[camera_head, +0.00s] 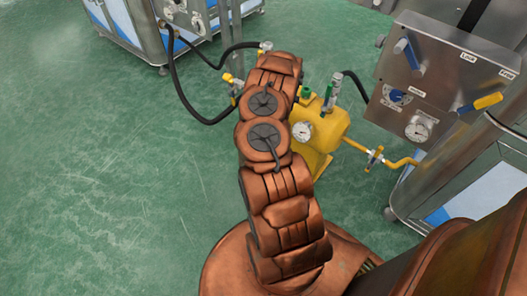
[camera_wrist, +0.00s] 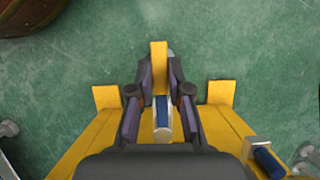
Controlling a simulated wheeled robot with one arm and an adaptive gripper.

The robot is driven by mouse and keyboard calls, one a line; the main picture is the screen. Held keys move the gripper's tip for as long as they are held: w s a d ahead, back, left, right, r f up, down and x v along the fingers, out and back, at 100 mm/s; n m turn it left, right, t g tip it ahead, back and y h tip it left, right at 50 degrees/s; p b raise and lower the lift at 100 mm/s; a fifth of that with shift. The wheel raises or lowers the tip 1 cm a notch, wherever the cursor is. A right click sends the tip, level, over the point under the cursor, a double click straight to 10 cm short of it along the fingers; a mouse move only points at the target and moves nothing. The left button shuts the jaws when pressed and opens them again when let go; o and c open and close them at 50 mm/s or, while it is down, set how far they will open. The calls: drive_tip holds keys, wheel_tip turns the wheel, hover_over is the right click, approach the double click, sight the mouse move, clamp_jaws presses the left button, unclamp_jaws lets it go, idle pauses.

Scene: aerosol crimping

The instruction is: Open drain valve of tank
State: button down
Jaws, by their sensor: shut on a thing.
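The yellow tank (camera_head: 327,128) stands on the floor beyond my arm in the head view, with a round gauge on it and its left part hidden. In the wrist view its yellow body (camera_wrist: 222,128) fills the lower part. The valve's lower part is hidden by the gripper body. My gripper is hidden behind my arm in the head view.
Another blue-handled fitting (camera_wrist: 267,160) is at lower right in the wrist view. A black hose (camera_head: 185,95) runs to the tank from a metal cabinet (camera_head: 145,30). A control panel (camera_head: 440,75) stands at right, with a yellow pipe (camera_head: 355,145) below. Green floor is clear at left.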

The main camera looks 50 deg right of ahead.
drive_tip(key=c, duration=1.1)
unclamp_jaws()
drive_tip(key=shift+w, duration=0.1)
drive_tip(key=v, duration=1.2)
